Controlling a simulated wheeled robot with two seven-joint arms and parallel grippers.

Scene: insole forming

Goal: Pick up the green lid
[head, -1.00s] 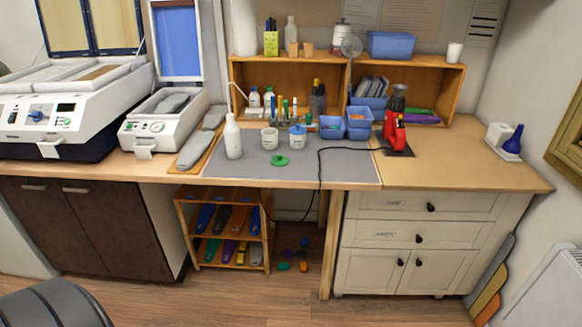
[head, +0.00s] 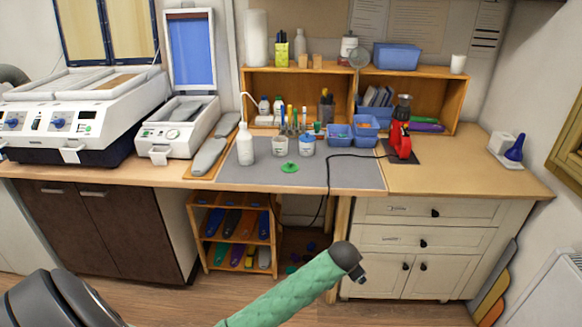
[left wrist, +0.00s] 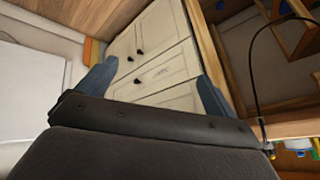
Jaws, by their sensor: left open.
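The small green lid (head: 290,167) lies on the grey mat (head: 345,172) on the workbench, in front of two white jars. It has a small raised knob. The lid is not in that view. In the head view my green-sleeved arm reaches in low, below the bench top. My right gripper is not seen.
A white bottle (head: 245,146) stands left of the jars. Blue bins (head: 340,135) and a red device (head: 400,135) stand behind and right. A black cable crosses the mat. The drawer cabinet (head: 425,245) stands below. The bench top at right is mostly clear.

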